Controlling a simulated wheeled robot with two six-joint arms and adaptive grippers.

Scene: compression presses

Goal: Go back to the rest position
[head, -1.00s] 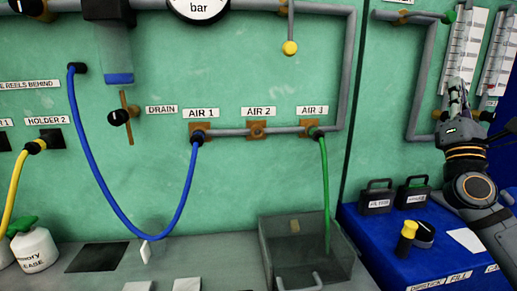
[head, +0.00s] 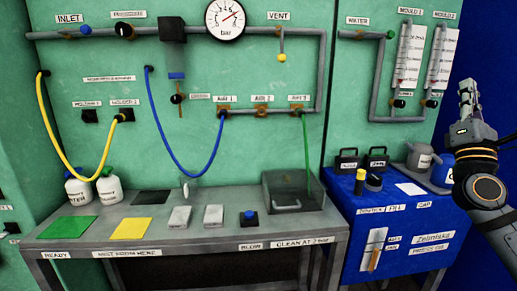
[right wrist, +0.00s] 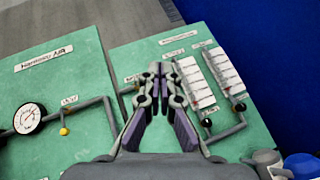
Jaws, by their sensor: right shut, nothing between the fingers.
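My right gripper (head: 468,97) is at the right of the head view, raised in front of the blue wall beside the green panel. Its fingers are together and hold nothing. It also shows in the right wrist view (right wrist: 162,72), fingertips together, with the panel behind. It looks apart from everything around it. My left gripper is in neither current view.
A grey bench (head: 200,236) carries a clear bin (head: 270,203), a green mat (head: 66,228) and a yellow mat (head: 131,228). A blue cabinet (head: 365,240) at right holds dark canisters. Pipes, a gauge (head: 225,18) and blue (head: 172,159), yellow and green hoses line the panel.

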